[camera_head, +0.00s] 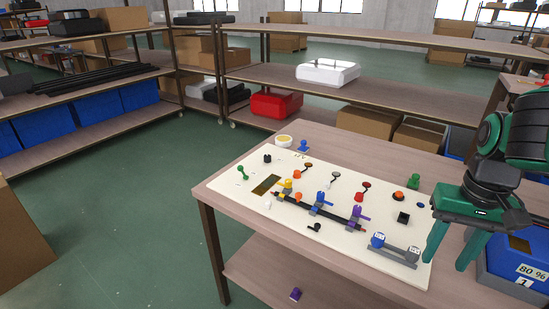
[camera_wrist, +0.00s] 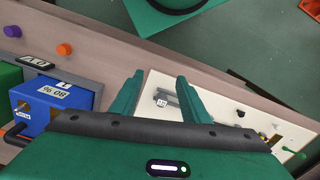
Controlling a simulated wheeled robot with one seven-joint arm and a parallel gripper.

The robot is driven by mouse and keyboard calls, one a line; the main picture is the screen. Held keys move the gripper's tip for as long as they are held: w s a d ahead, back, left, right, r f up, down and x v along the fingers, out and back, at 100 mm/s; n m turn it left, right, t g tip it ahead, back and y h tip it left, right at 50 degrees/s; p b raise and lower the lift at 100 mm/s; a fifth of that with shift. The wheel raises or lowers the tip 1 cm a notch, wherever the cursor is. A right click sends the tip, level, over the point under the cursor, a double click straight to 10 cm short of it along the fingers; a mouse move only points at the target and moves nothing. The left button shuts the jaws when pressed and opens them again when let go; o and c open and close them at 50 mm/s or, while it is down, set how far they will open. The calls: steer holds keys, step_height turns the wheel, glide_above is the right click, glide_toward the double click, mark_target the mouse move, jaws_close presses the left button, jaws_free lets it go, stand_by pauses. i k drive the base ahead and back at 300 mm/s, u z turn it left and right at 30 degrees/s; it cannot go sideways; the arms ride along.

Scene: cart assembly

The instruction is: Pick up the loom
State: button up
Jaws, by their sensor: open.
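The loom (camera_head: 337,213) looks like a dark cable with orange-red ends. It lies across the cream board (camera_head: 262,207) on the table, held in yellow (camera_head: 288,186), blue (camera_head: 319,200) and purple (camera_head: 354,216) clips. My gripper (camera_head: 453,258) is open and empty, pointing down at the right edge of the board, apart from the loom and to its right. In the wrist view my gripper (camera_wrist: 160,79) shows both green fingers spread, with part of the board beyond. I cannot make out the loom clearly there.
A grey holder with knobs (camera_head: 396,250) stands on the board between gripper and loom. Small coloured parts and hooks surround the loom. Shelves (camera_head: 400,98) with boxes stand behind; the floor at left (camera_head: 130,220) is clear.

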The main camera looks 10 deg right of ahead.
mark_target(297, 196)
steer(key=z, duration=1.55)
steer(key=k, duration=0.75)
steer(key=u, duration=1.2)
steer(key=i, duration=0.5)
steer(key=u, duration=0.05)
